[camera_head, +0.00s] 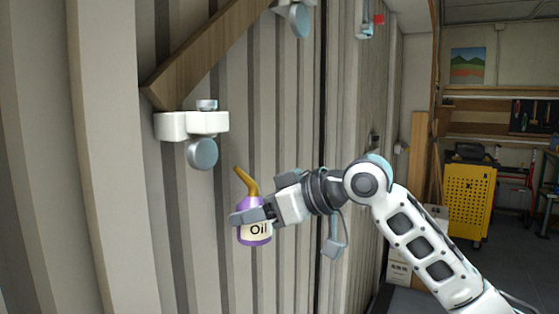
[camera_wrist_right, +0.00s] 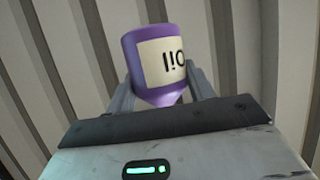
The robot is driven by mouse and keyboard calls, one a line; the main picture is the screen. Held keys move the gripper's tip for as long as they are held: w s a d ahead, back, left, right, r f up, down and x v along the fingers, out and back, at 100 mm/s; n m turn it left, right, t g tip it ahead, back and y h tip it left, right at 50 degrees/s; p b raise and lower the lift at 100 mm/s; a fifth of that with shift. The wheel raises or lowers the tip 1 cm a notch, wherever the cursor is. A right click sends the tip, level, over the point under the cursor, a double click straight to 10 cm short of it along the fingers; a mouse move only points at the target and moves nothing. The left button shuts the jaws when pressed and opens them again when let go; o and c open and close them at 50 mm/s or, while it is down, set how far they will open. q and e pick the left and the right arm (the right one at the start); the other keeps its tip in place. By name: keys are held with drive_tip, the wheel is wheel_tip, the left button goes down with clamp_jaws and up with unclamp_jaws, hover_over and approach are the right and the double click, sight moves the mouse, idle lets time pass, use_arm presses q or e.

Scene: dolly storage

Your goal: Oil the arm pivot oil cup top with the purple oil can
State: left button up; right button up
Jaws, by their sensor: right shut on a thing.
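The purple oil can (camera_head: 256,232) has a cream "Oil" label and a yellow-brown spout that points up and to the left. My right gripper (camera_head: 251,215) is shut on the can and holds it upright in front of the ribbed wall. In the right wrist view the can (camera_wrist_right: 143,53) sits between the two fingers (camera_wrist_right: 160,90). A white bracket (camera_head: 190,124) with a small grey-blue cap (camera_head: 207,105) on top and a round grey-blue knob (camera_head: 203,153) below is up and left of the spout, apart from it. My left gripper is not in view.
A wooden beam (camera_head: 208,52) slopes up right from the bracket. Another grey-blue fitting (camera_head: 298,20) is at its upper end. The ribbed wall (camera_head: 235,90) stands close behind the can. A yellow cabinet (camera_head: 464,195) and shelves stand far right.

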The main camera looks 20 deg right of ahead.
drive_tip(key=s+d+r+n, duration=0.1)
drive_tip(key=s+r, duration=0.1)
drive_tip(key=r, duration=0.4)
drive_tip(key=s+d+r+n+g+y, duration=0.1)
drive_tip(key=s+r, duration=0.1)
drive_tip(key=r, duration=0.5)
drive_tip(key=shift+s+d+r+g+y+p, duration=0.2)
drive_tip(key=shift+s+g+y+p, duration=0.1)
drive_tip(key=shift+s+p, duration=0.05)
